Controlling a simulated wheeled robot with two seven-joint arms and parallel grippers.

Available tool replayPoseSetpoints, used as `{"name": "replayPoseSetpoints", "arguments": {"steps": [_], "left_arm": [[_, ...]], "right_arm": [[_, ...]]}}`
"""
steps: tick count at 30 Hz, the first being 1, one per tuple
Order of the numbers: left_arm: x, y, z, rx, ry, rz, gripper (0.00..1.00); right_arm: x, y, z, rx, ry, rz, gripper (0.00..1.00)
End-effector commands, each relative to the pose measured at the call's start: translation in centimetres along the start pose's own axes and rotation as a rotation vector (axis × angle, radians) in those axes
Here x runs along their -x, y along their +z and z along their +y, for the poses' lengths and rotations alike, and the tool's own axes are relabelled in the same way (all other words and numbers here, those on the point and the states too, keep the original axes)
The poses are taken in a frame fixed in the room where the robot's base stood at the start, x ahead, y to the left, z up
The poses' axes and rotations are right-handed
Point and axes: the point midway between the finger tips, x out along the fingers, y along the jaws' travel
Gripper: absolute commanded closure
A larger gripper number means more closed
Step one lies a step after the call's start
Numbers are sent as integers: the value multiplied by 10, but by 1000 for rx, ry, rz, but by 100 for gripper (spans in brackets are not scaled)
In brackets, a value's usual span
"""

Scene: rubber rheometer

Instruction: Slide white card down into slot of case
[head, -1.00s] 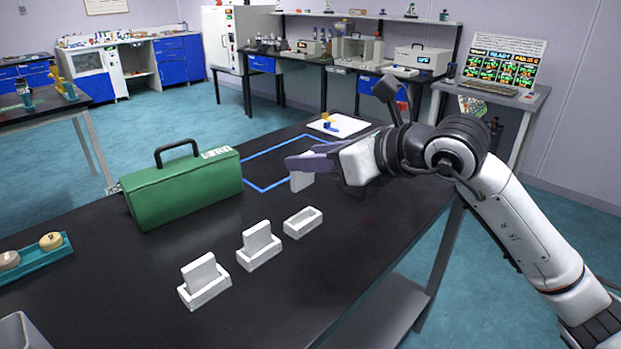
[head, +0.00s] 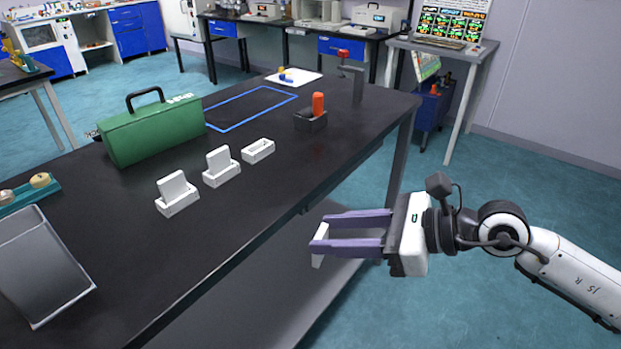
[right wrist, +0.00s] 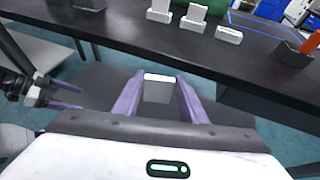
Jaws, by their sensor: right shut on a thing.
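My right gripper (head: 325,238) is shut on a white card (head: 318,246) and holds it out in front of the table's near edge, below the top. The card (right wrist: 158,88) also shows between the purple fingers in the right wrist view. Three small white cases stand in a row on the black table. The right-hand case (head: 258,153) has an empty slot. The middle case (head: 222,176) and the left case (head: 178,204) each have a white card upright in them. My left gripper (right wrist: 66,95) shows at the left of the right wrist view, its fingers apart and empty.
A green toolbox (head: 150,130) stands behind the cases. A black holder with an orange handle (head: 318,104) stands to their right, near a blue taped outline (head: 225,127). A grey bin (head: 40,275) is at the near left. The table between cases and front edge is clear.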

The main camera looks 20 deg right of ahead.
Motion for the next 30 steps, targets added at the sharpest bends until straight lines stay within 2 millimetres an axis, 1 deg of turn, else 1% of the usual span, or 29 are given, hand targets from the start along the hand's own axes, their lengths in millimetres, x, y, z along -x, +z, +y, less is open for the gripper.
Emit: {"name": "replayPoseSetpoints", "arguments": {"steps": [1,3,15,19,27,28,30], "left_arm": [[0,0,0,0,0,0,24],[0,0,0,0,0,-1,24],[1,8,1,2,1,-15,24],[1,10,1,2,1,-18,24],[1,10,1,2,1,-19,24],[2,10,1,2,1,-19,25],[3,8,1,2,1,-19,37]], "right_arm": [[4,-14,6,-2,15,7,83],[9,-25,12,6,31,4,83],[35,-72,34,46,78,-22,83],[39,-75,37,68,87,-39,83],[40,-74,36,75,84,-41,83],[40,-75,36,74,84,-38,83],[41,-74,35,69,81,-34,83]]}}
